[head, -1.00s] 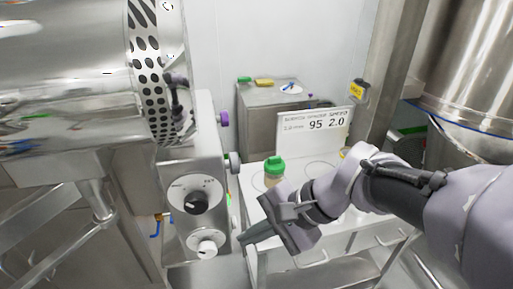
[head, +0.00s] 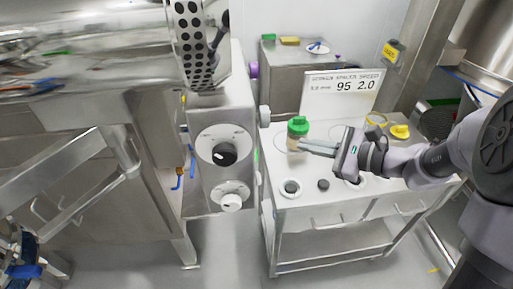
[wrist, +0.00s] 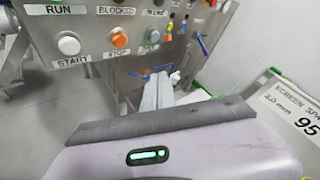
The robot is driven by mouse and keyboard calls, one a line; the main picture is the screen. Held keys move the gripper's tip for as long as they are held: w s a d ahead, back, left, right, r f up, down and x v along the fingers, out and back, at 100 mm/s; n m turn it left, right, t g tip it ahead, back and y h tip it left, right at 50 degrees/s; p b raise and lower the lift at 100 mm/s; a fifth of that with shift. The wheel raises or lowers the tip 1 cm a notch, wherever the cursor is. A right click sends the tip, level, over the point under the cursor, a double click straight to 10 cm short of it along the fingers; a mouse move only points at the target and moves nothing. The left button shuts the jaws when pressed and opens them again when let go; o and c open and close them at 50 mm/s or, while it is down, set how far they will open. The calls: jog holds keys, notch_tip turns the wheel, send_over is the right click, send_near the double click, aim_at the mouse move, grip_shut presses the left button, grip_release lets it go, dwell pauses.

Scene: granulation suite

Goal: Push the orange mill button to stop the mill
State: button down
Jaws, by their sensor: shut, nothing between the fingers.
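In the wrist view an orange button (wrist: 119,40) sits on a steel panel above a label that appears to read STOP. In the head view my gripper (head: 304,147) is over the white cart, close by the green-capped jar (head: 297,131). The orange button is not visible in the head view.
The white cart (head: 330,216) carries a sign (head: 342,93), small round parts and yellow items. The steel housing (head: 222,120) with a black knob (head: 224,154) and white knob (head: 231,202) stands to its left. Blue tubing (wrist: 150,70) hangs under the panel.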

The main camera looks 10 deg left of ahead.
jog(key=s+a, duration=0.2)
jog(key=a, duration=0.6)
jog(key=shift+s+a+b, duration=0.25)
jog(key=shift+b, duration=0.05)
jog(key=shift+a, duration=0.1)
dwell(1.7)
jog(key=shift+s+a, duration=0.15)
jog(key=shift+a, duration=0.15)
jog(key=shift+s+a+b, duration=0.1)
jog(key=shift+a+b, duration=0.3)
jog(key=shift+a, duration=0.05)
dwell(0.6)
dwell(0.3)
jog(key=shift+w+d, duration=0.25)
jog(key=shift+d, duration=0.6)
jog(key=d, duration=0.2)
jog(key=w+d, duration=0.1)
jog(key=d, duration=0.1)
jog(key=shift+w+d, duration=0.2)
jog(key=shift+d, duration=0.2)
